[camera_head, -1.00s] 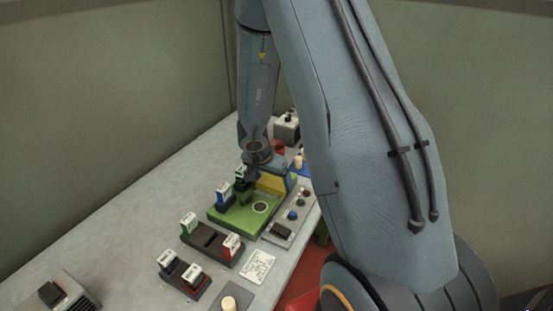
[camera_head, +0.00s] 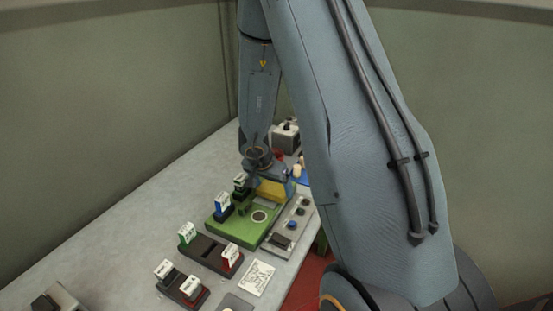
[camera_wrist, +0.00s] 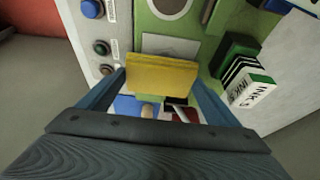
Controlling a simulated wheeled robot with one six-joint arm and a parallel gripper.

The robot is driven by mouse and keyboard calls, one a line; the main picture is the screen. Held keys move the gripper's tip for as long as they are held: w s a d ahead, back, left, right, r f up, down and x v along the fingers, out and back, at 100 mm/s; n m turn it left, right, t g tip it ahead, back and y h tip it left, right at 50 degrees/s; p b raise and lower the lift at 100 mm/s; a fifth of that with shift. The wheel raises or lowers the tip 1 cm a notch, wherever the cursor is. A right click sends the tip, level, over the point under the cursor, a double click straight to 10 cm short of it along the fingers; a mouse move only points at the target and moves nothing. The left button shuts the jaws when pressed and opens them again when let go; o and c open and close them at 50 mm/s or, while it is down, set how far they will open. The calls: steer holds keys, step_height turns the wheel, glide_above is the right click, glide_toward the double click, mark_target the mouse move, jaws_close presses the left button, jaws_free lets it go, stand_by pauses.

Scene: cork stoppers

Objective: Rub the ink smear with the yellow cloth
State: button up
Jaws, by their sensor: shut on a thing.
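My gripper (camera_wrist: 162,80) is shut on the yellow cloth (camera_wrist: 162,68), a folded, block-like piece held between its two blue fingers. In the head view the cloth (camera_head: 273,190) shows under my gripper (camera_head: 269,178), at the far edge of a green board (camera_head: 230,237). In the wrist view a pale grey plate (camera_wrist: 170,43) on the board lies just beyond the cloth, partly covered by it. I cannot tell whether the cloth touches the surface. No ink smear can be made out; the cloth and my arm hide part of the board.
A grey panel with buttons (camera_head: 280,238) runs along the board's right side. Labelled ink stamps (camera_head: 222,203) stand on the board's left; more sit in dark holders (camera_head: 208,250) nearer. A white card (camera_head: 257,278) lies in front.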

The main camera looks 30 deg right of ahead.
steer(key=shift+w+d, duration=0.2)
steer(key=shift+d, duration=0.2)
steer(key=shift+w+d+p, duration=0.4)
steer(key=shift+d+p, duration=0.25)
steer(key=shift+p, duration=0.05)
steer(key=r, duration=0.3)
steer(key=shift+w+r, duration=0.2)
steer(key=shift+r, duration=0.05)
steer(key=shift+s+r, duration=0.1)
steer(key=shift+r, duration=2.15)
